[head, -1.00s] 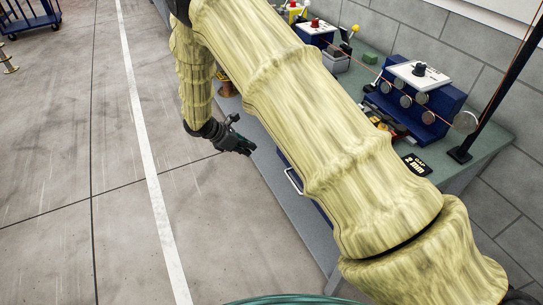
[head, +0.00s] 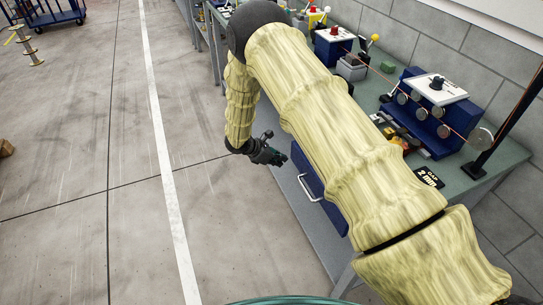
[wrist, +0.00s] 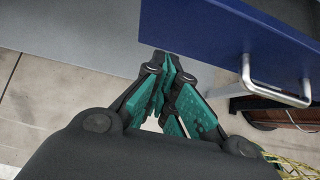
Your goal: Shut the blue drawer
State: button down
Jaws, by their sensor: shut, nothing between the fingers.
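The blue drawer (head: 327,205) is under the green-topped bench, partly hidden behind my arm in the head view. Its blue front (wrist: 225,32) fills the upper right of the wrist view. A silver bar handle (head: 309,188) is on that front; it also shows in the wrist view (wrist: 277,92). My gripper (head: 281,159) is just left of the drawer in the head view. In the wrist view my gripper (wrist: 170,72) has its teal-padded fingers together and empty, near the lower left edge of the blue front. I cannot tell whether they touch it.
The bench top (head: 486,180) holds a blue roller unit (head: 436,105), a black "GAP 2 mm" sign (head: 428,178) and a blue box with a red knob (head: 335,44). A grey block wall stands behind.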

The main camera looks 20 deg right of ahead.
jog(key=shift+w+d+r+p, duration=0.15)
jog(key=shift+d+p, duration=0.25)
jog(key=shift+d, duration=1)
jog(key=d, duration=0.2)
jog(key=d+b, duration=0.1)
jog(key=d, duration=0.2)
jog(key=d+b, duration=0.1)
jog(key=d, duration=0.2)
jog(key=shift+w, duration=0.25)
jog(key=shift+w+d, duration=0.1)
jog(key=shift+d, duration=0.3)
jog(key=shift+d+r, duration=0.1)
jog(key=shift+d, duration=0.05)
